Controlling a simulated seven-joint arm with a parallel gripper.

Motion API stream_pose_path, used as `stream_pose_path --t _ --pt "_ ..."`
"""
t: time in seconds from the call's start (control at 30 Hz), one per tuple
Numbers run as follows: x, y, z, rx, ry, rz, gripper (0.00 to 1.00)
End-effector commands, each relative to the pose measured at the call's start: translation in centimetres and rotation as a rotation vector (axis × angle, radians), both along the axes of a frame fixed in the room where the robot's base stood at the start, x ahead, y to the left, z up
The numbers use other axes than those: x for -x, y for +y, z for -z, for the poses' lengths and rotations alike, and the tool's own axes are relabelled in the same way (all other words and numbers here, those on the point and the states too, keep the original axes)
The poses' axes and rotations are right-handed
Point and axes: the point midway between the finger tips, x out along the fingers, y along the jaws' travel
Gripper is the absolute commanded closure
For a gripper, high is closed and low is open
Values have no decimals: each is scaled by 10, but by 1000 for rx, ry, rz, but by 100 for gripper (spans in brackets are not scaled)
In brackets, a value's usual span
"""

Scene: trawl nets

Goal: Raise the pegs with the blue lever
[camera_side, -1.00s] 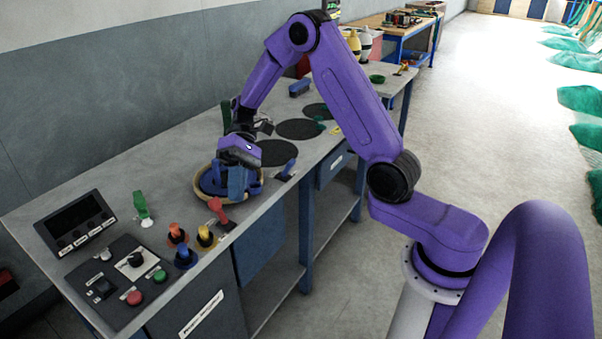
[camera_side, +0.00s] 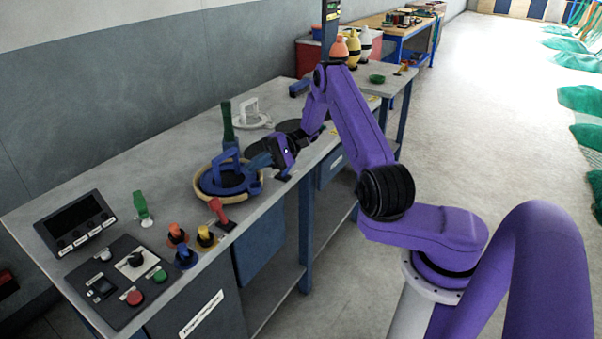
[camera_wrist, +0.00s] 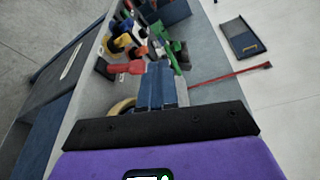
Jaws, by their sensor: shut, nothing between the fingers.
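My gripper (camera_side: 262,155) is low over the bench, right of the tan-rimmed ring, with its blue fingers shut and empty. The fingers also show in the wrist view (camera_wrist: 161,72). The blue lever near the bench's front edge is hidden by my gripper in the side view, and I cannot make it out in the wrist view. I cannot tell whether the fingers touch it. Several short coloured pegs or knobs stand at the left: orange (camera_side: 177,235), yellow (camera_side: 206,238) and blue (camera_side: 185,257). A red lever (camera_side: 218,213) stands beside them; it also shows in the wrist view (camera_wrist: 122,68).
A blue ring with a handle (camera_side: 226,183) lies in the tan-rimmed ring (camera_side: 257,189). A white handled ring (camera_side: 250,119) and a green upright handle (camera_side: 227,121) are behind. A control panel (camera_side: 122,284), screen box (camera_side: 74,222) and green lever (camera_side: 141,207) fill the left end.

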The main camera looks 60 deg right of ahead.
Motion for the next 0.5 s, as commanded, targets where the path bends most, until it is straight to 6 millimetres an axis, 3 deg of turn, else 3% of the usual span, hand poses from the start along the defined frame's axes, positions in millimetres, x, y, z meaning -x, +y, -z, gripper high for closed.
stream_pose_path --t 0.27,0.5 --pt "16 -56 19 -102 -102 231 100" --pt "41 -100 36 -165 -205 425 100"
